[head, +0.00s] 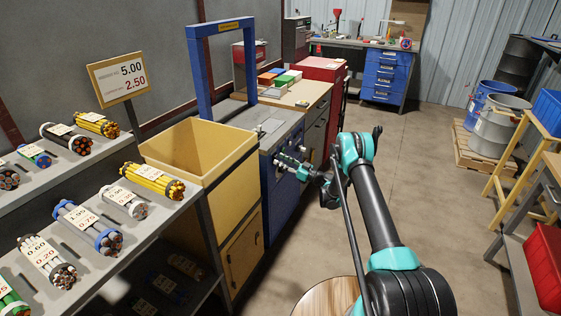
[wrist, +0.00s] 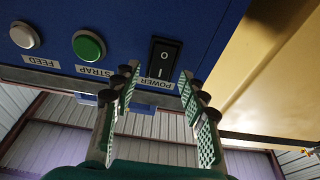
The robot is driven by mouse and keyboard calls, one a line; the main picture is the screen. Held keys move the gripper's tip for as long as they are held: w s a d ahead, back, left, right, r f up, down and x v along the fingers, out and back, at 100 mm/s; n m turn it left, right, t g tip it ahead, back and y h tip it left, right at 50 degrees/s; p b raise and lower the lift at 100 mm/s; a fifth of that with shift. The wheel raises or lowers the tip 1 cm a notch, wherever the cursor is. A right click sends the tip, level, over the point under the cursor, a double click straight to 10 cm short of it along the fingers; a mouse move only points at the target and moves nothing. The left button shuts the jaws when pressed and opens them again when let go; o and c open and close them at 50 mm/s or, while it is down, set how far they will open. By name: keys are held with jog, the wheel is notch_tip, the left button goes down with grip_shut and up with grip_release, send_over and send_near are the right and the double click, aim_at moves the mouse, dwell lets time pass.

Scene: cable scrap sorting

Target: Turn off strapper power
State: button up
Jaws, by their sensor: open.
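The strapper is a blue machine (head: 277,201) with a tall blue arch (head: 202,72), left of centre in the head view. In the wrist view, its panel (wrist: 128,28) shows upside-down labels. The black POWER rocker switch (wrist: 163,60), marked O and I, is right of a green STRAP button (wrist: 89,46) and a white FEED button (wrist: 24,35). I cannot tell which side of the rocker is pressed. My gripper (head: 283,163) is at the machine's front. In the wrist view my gripper (wrist: 157,80) is open and empty, fingertips on either side of the switch's lower end; contact is unclear.
A yellow bin (head: 202,152) stands left of the strapper, beside a rack (head: 150,228) of priced cable bundles. A wooden-topped bench (head: 302,96) and red cabinet (head: 322,70) stand behind it. Drums (head: 497,128) stand on a pallet at right. The middle floor is clear.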

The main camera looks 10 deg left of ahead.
jog(key=v, duration=1.1)
jog(key=shift+r, duration=0.15)
notch_tip(320, 180, up, 10)
jog(key=s+m+g+h, duration=0.2)
jog(key=s+m+h, duration=0.1)
jog(key=h, duration=0.1)
jog(key=s+d+r+m+h, duration=0.3)
jog(key=s+d+r+h, duration=0.15)
jog(key=s+r, duration=0.4)
jog(key=s+d+f+m+h, duration=0.1)
jog(key=s+d, duration=0.4)
jog(key=s, duration=0.7)
jog(key=s+d+m+h, duration=0.4)
jog(key=s+d+h, duration=0.2)
jog(key=s, duration=0.6)
jog(key=s+d+f+m+h, duration=0.1)
jog(key=s+d+m+h, duration=0.2)
jog(key=s, duration=0.9)
jog(key=shift+d+f+g+h, duration=0.3)
jog(key=shift+d+g+h, duration=0.15)
jog(key=shift+d, duration=1.25)
